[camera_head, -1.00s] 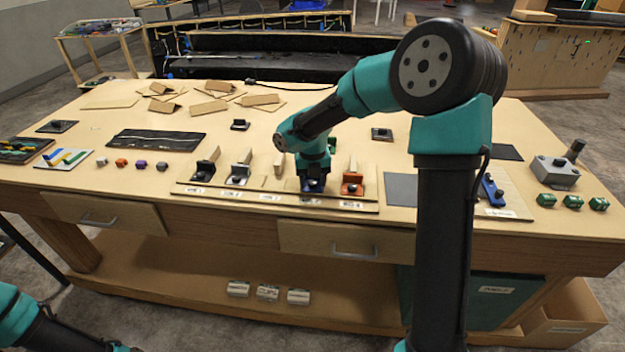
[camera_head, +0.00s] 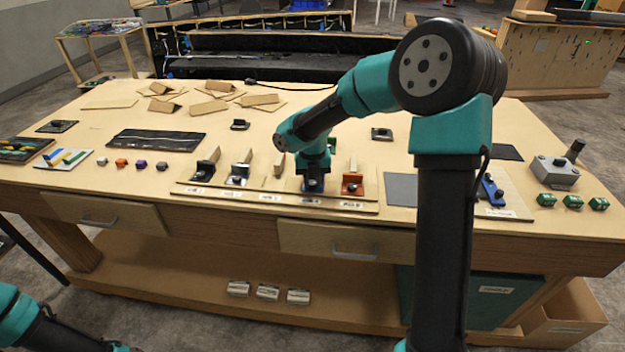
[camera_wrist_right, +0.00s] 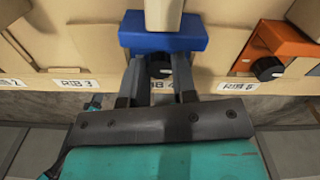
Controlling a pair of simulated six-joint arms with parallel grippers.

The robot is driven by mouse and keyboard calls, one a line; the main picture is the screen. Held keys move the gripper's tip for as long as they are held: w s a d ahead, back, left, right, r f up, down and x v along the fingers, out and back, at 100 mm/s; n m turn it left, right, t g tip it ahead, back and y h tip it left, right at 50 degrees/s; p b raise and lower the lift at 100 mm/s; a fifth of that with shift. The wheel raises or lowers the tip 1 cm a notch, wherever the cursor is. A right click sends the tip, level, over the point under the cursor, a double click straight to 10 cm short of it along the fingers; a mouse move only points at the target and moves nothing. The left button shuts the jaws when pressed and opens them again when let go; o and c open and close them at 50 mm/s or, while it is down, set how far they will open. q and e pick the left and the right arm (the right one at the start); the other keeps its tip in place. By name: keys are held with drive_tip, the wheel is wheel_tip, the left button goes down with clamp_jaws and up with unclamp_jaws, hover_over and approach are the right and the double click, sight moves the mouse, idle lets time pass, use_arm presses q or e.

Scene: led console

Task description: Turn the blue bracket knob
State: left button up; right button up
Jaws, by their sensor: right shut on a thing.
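The blue bracket (camera_wrist_right: 150,42) sits on the wooden rail with a pale upright rib in it. In the head view only a little of the blue bracket (camera_head: 312,187) shows beneath my right arm. Its black knob (camera_wrist_right: 159,69) faces the front edge. My right gripper (camera_wrist_right: 158,68) is shut on the knob, one finger on each side. In the head view the right gripper (camera_head: 313,182) reaches down over the bracket. My left gripper is out of view; only part of the left arm shows at the lower left.
An orange bracket (camera_wrist_right: 275,50) with its own black knob is to the right. A grey box with a lever (camera_head: 554,170) is at the table's right. The table behind the rail has free room.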

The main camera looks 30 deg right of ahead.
drive_tip(key=shift+m, duration=0.4)
drive_tip(key=m, duration=0.2)
drive_tip(key=shift+m, duration=2.2)
drive_tip(key=o, duration=1)
drive_tip(key=shift+c, duration=0.2)
